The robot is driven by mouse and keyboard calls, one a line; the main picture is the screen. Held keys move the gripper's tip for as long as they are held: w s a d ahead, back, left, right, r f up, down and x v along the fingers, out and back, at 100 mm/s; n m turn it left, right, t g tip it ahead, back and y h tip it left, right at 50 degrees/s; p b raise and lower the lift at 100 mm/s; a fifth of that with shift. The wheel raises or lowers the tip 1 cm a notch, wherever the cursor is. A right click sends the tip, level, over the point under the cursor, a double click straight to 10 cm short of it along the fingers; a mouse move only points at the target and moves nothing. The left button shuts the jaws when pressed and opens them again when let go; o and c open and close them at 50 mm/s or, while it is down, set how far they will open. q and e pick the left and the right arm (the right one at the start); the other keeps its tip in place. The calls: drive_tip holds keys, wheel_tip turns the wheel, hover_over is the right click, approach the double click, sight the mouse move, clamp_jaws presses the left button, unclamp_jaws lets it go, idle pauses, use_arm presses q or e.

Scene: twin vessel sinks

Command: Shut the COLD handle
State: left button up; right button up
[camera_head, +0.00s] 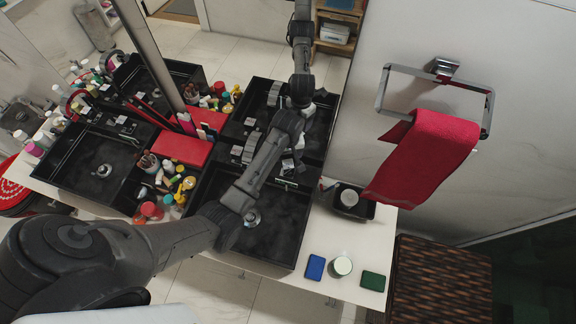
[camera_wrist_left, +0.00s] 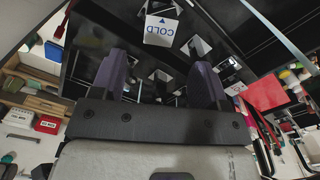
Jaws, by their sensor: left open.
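A white label plate reading COLD with a blue arrow (camera_wrist_left: 163,28) shows at the top of the left wrist view, upside down. My left gripper (camera_wrist_left: 158,65) is open, its two dark fingers spread, with the plate beyond and between their tips. Nothing is clearly held. Small chrome parts (camera_wrist_left: 200,46) show beside the plate. I cannot tell which of them is the COLD handle, or how it is turned. In the head view my left arm reaches across the near black sink (camera_head: 215,250) and hides part of the fittings. My right gripper is not in view.
A black tray (camera_head: 362,207), a blue sponge (camera_head: 315,267) and a green sponge (camera_head: 373,281) lie on the right. A red towel (camera_head: 425,155) hangs on the wall.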

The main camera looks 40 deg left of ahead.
sight(288, 164)
use_arm(q)
wheel_tip(288, 164, down, 10)
drive_tip(key=shift+f, duration=0.2)
idle(0.4)
drive_tip(key=c, duration=0.9)
drive_tip(key=m+p, duration=0.2)
drive_tip(key=shift+r+m, duration=0.25)
drive_tip(key=shift+m, duration=0.05)
drive_tip(key=shift+f+m+p, duration=0.1)
drive_tip(key=shift+m+p, duration=0.35)
drive_tip(key=shift+m, duration=0.55)
drive_tip(key=shift+f+m, duration=0.15)
drive_tip(key=shift+m, duration=0.35)
